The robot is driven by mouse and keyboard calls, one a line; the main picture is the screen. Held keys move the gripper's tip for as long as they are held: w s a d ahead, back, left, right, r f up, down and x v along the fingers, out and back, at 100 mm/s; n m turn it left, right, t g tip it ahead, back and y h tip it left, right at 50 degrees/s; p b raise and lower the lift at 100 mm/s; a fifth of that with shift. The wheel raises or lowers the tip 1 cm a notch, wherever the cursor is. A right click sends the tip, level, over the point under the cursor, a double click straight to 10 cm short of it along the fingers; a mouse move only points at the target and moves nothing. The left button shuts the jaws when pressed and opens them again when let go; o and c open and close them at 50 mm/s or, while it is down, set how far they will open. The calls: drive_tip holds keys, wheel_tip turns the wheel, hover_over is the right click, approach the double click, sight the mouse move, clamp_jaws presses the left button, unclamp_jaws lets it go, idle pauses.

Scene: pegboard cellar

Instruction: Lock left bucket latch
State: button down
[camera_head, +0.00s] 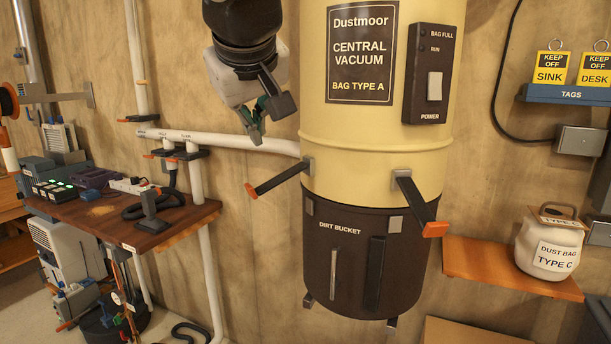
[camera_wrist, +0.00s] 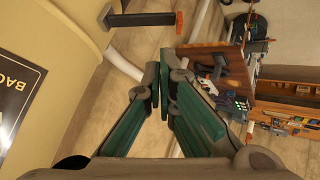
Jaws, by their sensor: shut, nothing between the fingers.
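The left bucket latch (camera_head: 280,178) is a dark lever with an orange tip. It sticks out to the left from the seam between the cream vacuum body (camera_head: 322,140) and the dark dirt bucket (camera_head: 335,270). The latch also shows at the top of the wrist view (camera_wrist: 145,19). My gripper (camera_head: 256,137) is above and left of the latch, apart from it. In the wrist view my gripper (camera_wrist: 162,76) has its green-padded fingers closed with nothing between them. A second latch (camera_head: 415,205) sticks out at the right front of the seam.
A white pipe (camera_head: 230,139) runs along the wall behind my gripper into the vacuum. A wooden bench (camera_head: 150,228) with devices stands at left. A wooden shelf (camera_head: 475,262) with a dust bag canister (camera_head: 550,245) is at right. Open air lies left of the latch.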

drive_tip(key=shift+y, duration=0.3)
drive_tip(key=a, duration=0.4)
drive_tip(key=shift+w+r, duration=0.3)
drive_tip(key=shift+r, duration=0.05)
drive_tip(key=s+d+f+b+x, duration=0.1)
drive_tip(key=d+x, duration=0.1)
drive_tip(key=x, duration=1)
drive_tip(key=shift+w+a+f, duration=0.2)
drive_tip(key=shift+w+f, duration=0.05)
drive_tip(key=shift+f, duration=0.4)
drive_tip(key=shift+f+n, duration=0.1)
drive_tip(key=shift+n, duration=0.2)
